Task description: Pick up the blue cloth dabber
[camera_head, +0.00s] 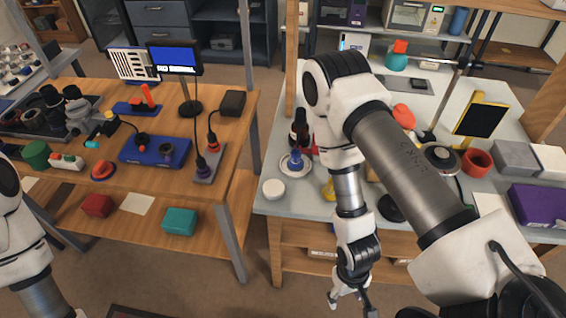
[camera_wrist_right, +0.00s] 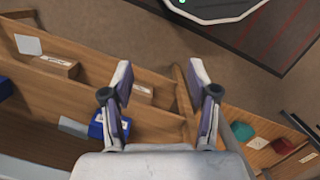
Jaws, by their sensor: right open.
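I cannot pick out the blue cloth dabber for sure. A small blue piece shows on a round silver dish (camera_head: 296,164) on the white-topped bench, too small to tell what it is. My right gripper (camera_head: 350,303) hangs low in front of that bench, below its top and apart from everything on it. In the right wrist view its two fingers (camera_wrist_right: 161,85) are spread with nothing between them. A blue object (camera_wrist_right: 97,128) lies behind the left finger, partly hidden. My left arm shows at the left edge, but its gripper is out of frame.
The white bench (camera_head: 263,206) is crowded: a dark bottle (camera_head: 299,128), a white round jar (camera_head: 273,188), a red ring (camera_head: 476,162) and a purple box (camera_head: 535,205). My right arm hides its middle. A wooden table (camera_head: 240,130) stands left, with a floor gap between.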

